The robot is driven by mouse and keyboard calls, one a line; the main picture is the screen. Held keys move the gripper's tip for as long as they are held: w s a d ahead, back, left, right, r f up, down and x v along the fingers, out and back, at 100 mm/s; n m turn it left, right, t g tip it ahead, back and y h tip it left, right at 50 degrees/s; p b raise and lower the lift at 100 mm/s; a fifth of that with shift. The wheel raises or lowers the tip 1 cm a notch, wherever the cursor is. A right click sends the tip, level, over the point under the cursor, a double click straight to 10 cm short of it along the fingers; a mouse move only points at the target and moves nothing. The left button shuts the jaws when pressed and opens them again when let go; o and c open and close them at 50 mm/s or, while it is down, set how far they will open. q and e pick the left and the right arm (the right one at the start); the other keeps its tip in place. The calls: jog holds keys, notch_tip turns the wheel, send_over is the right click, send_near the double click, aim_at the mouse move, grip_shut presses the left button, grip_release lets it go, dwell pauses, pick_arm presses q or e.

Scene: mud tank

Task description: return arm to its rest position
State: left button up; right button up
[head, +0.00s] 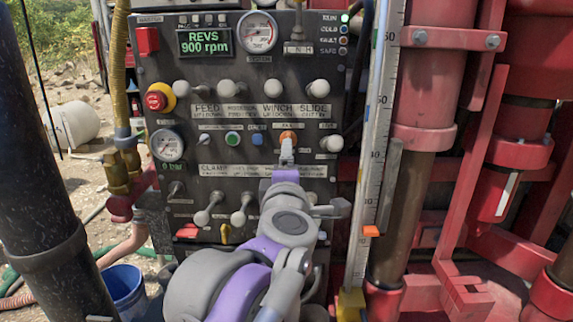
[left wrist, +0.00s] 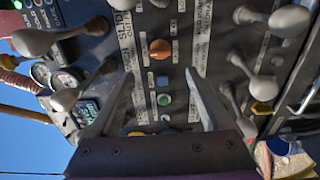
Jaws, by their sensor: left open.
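My left arm rises from the bottom middle of the head view, and its gripper (head: 287,150) points at the dark control panel (head: 215,95). In the left wrist view the two fingers of the left gripper (left wrist: 160,74) are spread apart with nothing between them. An orange knob (head: 288,137) shows just above the fingertips in the head view. In the left wrist view the orange knob (left wrist: 160,48) stands ahead of the fingers, apart from them. My right gripper is in neither view.
Levers with pale knobs (head: 318,87) stick out around the gripper. A red emergency button (head: 156,100) is at the panel's left. A measuring scale (head: 376,130) and red machine columns (head: 435,80) stand to the right. A blue bucket (head: 124,285) stands at lower left.

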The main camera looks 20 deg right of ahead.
pick_arm(q)
jog(key=s+a+f+m+g+y, duration=0.1)
jog(key=s+a+f+m+g, duration=0.3)
jog(key=s+a+f, duration=0.4)
jog(key=s+a+f+m+g+y, duration=0.2)
jog(key=s+a+f+m+g, duration=0.2)
jog(key=a+f, duration=0.9)
jog(key=s+a+f+m+g+y, duration=0.2)
jog(key=s+a+f+m, duration=0.5)
jog(key=f, duration=1.4)
jog(key=s+a+g, duration=0.1)
jog(key=s+a, duration=0.3)
jog(key=s, duration=0.1)
jog(key=shift+s+f+g, duration=0.25)
jog(key=shift+f+g, duration=0.15)
